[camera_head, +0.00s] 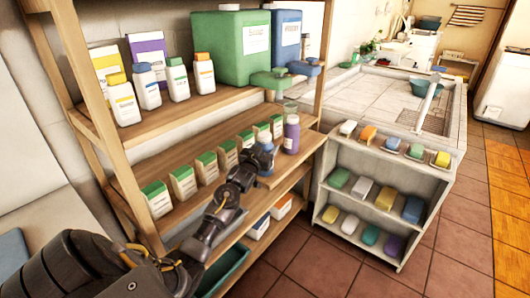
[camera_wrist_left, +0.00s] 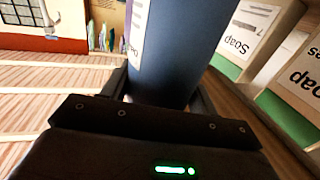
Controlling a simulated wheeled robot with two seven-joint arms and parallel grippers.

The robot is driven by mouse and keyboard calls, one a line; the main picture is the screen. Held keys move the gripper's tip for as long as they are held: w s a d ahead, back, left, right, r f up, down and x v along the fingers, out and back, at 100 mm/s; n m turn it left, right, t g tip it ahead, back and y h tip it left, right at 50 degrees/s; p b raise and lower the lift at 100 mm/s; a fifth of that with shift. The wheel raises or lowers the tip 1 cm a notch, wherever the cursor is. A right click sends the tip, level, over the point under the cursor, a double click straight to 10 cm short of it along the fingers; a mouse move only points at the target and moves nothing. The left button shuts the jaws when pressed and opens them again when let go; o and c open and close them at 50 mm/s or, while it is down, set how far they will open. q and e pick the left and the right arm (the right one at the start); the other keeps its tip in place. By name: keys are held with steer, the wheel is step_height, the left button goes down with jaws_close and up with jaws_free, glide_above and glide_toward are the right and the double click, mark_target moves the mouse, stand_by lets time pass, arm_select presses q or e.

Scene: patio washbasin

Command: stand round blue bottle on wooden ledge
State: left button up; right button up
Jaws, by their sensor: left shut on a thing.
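My left gripper (camera_head: 262,162) reaches in over the wooden ledge (camera_head: 222,190), the middle board of the shelf unit. It is shut on the round blue bottle (camera_head: 266,141), whose upper part shows above the fingers. In the left wrist view the dark blue bottle (camera_wrist_left: 180,50) with a white label stands between the two fingers. The bottle looks upright. My right gripper is not in view.
A purple bottle (camera_head: 291,135) stands on the ledge just right of the blue bottle. A row of green-topped soap boxes (camera_head: 207,168) lines the ledge behind. The upper shelf holds bottles and a green canister (camera_head: 230,50). A sponge rack (camera_head: 372,195) stands at the right.

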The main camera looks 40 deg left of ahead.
arm_select(q)
steer(key=o, duration=0.9)
steer(key=shift+f, duration=0.15)
steer(key=shift+c, duration=0.2)
steer(key=o, duration=0.4)
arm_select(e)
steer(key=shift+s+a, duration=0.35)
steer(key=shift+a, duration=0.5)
arm_select(q)
steer(key=shift+s, duration=0.1)
steer(key=v, duration=1.2)
steer(key=shift+r+b, duration=0.25)
steer(key=shift+b, duration=0.1)
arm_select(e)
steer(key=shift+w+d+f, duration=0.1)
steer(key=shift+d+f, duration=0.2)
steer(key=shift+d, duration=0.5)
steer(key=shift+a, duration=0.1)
